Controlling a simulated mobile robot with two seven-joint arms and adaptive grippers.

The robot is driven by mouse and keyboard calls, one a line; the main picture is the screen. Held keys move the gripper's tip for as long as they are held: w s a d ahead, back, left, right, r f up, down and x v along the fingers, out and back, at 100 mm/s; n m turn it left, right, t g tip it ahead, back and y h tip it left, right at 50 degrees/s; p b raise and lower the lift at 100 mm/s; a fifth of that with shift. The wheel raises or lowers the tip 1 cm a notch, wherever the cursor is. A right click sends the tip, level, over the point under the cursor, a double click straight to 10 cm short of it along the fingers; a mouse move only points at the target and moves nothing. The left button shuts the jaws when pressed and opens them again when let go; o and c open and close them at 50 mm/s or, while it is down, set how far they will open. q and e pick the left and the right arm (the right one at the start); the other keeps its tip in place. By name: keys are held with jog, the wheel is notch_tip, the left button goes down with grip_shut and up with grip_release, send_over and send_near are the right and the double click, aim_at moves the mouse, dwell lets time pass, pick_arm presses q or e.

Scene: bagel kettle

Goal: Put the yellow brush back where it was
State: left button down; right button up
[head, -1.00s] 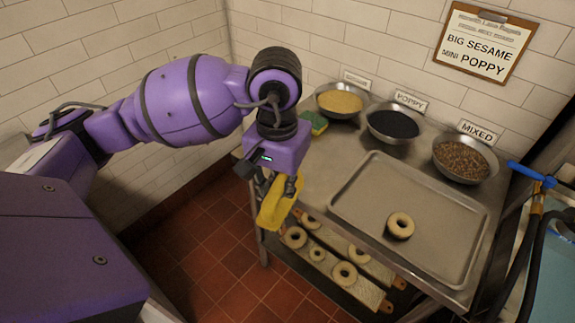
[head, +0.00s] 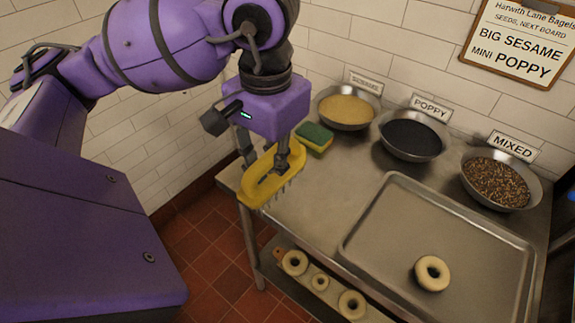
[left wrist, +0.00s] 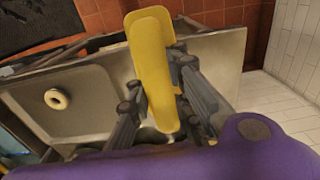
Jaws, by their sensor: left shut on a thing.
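The yellow brush (head: 257,188) is in my left gripper (head: 266,160), which is shut on it. In the head view the brush is held over the left front corner of the steel table (head: 310,198), with its bristles hanging down. Whether it touches the table I cannot tell. In the left wrist view the brush (left wrist: 152,62) stands long between the two fingers of the left gripper (left wrist: 155,95). My right gripper is in neither view.
A green and yellow sponge (head: 314,139) lies just behind the brush. Bowls of sesame (head: 348,108), poppy (head: 411,137) and mixed seeds (head: 496,183) stand along the wall. A tray (head: 375,225) with one bagel (head: 432,273) fills the right side. Several bagels lie on a lower shelf.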

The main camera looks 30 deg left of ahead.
pick_arm(q)
jog(key=w+a+f, duration=0.2)
jog(key=w+f, duration=0.1)
jog(key=f, duration=0.1)
jog(key=w+a+f+p, duration=0.1)
jog(key=w+a+f, duration=0.2)
jog(key=w+f, duration=0.1)
jog(key=w+a+f, duration=0.3)
jog(key=w+f, duration=0.1)
jog(key=shift+f+p, duration=0.35)
jog(key=shift+f, duration=0.05)
jog(key=shift+f, duration=0.2)
jog(key=c, duration=2.3)
grip_release()
jog(key=shift+f, duration=0.1)
jog(key=o, duration=0.7)
jog(key=shift+d, duration=0.1)
